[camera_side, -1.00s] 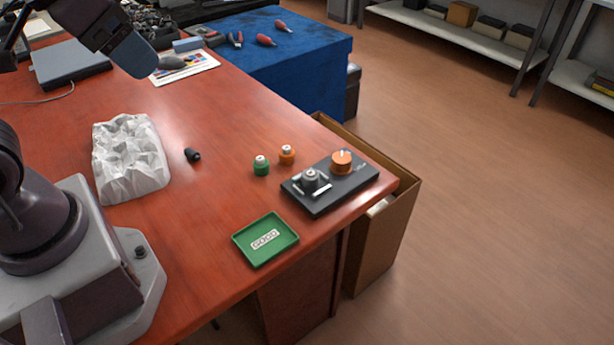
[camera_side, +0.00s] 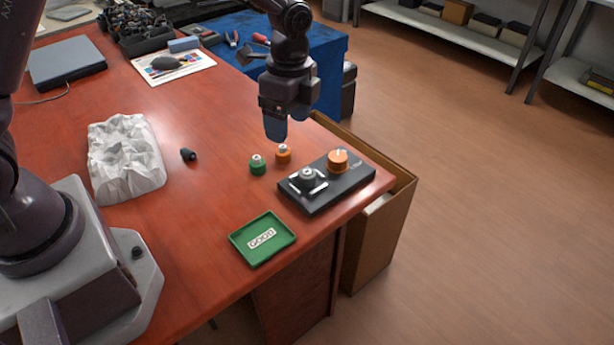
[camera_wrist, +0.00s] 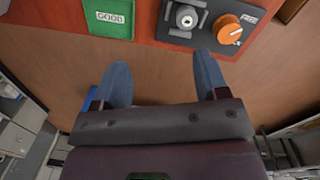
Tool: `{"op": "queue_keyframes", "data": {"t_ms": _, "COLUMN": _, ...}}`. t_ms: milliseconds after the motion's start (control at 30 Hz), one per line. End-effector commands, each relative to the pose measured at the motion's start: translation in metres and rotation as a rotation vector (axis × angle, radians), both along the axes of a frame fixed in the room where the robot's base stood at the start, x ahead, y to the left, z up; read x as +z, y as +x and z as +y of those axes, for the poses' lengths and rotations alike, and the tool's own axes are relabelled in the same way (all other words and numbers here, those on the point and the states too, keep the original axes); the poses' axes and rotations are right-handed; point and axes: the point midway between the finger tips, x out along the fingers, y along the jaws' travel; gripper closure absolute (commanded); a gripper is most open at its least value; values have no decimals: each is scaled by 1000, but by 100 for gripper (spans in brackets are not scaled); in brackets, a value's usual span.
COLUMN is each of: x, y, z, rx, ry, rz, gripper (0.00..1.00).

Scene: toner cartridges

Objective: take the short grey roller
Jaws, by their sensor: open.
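A short grey roller-like piece (camera_side: 307,177) with a metallic top sits upright in the left part of a black device (camera_side: 335,186) near the table's right edge. In the wrist view the grey piece (camera_wrist: 186,17) is at the top, beyond the fingertips. A small near-black cylinder (camera_side: 188,155) lies on its side left of centre. A short green roller (camera_side: 257,165) and a short orange roller (camera_side: 283,154) stand upright left of the device. My gripper (camera_side: 276,133) is open and empty, pointing down above the table behind the orange roller; its two blue fingers (camera_wrist: 160,62) are apart in the wrist view.
The device carries a large orange knob (camera_side: 337,160). A green tray (camera_side: 263,240) marked GOOD lies in front, empty. Crumpled white material (camera_side: 124,160) lies left. A cardboard box (camera_side: 385,235) stands beside the table.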

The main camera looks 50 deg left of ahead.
Motion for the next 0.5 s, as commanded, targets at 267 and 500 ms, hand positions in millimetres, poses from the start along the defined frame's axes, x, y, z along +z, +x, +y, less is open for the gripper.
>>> {"op": "queue_keyframes", "data": {"t_ms": 267, "x": -8, "y": 44, "z": -7, "rx": -574, "ry": -26, "rz": -59, "gripper": 33}}
{"op": "queue_keyframes", "data": {"t_ms": 500, "x": -22, "y": 43, "z": -7, "rx": -684, "ry": -29, "rz": -55, "gripper": 33}}
